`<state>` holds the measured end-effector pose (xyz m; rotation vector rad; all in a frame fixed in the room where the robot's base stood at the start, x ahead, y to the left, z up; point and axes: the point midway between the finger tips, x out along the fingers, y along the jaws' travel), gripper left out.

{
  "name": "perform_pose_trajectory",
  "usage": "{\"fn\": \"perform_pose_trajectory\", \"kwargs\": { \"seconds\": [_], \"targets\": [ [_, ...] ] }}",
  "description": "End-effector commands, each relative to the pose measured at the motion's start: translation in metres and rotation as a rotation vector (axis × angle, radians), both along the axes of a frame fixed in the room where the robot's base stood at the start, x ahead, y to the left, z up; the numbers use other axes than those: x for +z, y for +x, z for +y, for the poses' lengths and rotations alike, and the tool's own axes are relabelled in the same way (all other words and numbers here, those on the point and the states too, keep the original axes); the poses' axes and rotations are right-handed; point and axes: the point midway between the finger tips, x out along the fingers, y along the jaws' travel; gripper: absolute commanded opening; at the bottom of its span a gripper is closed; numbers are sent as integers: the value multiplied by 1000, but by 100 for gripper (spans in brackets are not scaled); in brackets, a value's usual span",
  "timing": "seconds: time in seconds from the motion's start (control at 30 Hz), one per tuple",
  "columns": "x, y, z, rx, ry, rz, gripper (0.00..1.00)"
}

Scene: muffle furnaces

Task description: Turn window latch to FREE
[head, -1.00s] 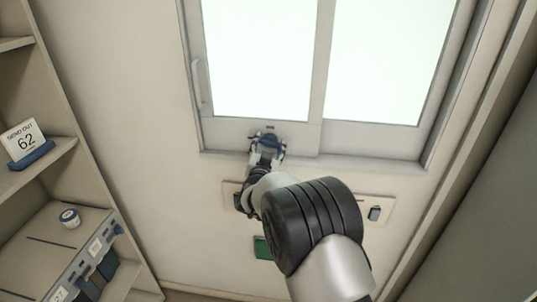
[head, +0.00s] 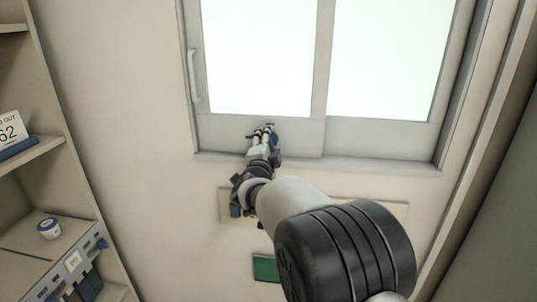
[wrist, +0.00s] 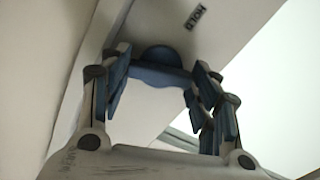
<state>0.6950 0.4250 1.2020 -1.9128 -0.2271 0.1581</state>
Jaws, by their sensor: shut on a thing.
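The window latch (wrist: 158,74) is a blue piece with a rounded hub and a short bar, seen in the wrist view between my fingers. My gripper (wrist: 160,72) is shut on it, with a blue-padded finger on either side. No FREE label can be read. In the head view my gripper (head: 265,132) is at the lower rail of the left window pane, and the fingers largely hide the latch there.
The sliding window (head: 262,60) has a white vertical handle (head: 194,76) on its left edge. A sill runs beneath it. Below are a pale wall panel (head: 226,205), partly behind my arm, and a green plate (head: 266,268). A shelf unit (head: 45,150) stands at the left.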

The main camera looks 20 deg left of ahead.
Motion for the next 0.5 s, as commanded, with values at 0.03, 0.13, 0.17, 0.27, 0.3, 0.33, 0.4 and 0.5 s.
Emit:
{"fn": "perform_pose_trajectory", "kwargs": {
  "seconds": [0.03,0.13,0.17,0.27,0.3,0.33,0.4,0.5],
  "targets": [
    [-1,0,0,0,40,7,33],
    [0,0,0,-1,118,27,33],
    [0,0,0,-1,138,32,33],
    [0,0,0,-1,203,48,33],
    [0,0,0,-1,226,53,33],
    [1,0,0,-1,241,57,33],
    [1,0,0,-1,274,65,33],
    [1,0,0,0,310,73,33]
  ]
}}
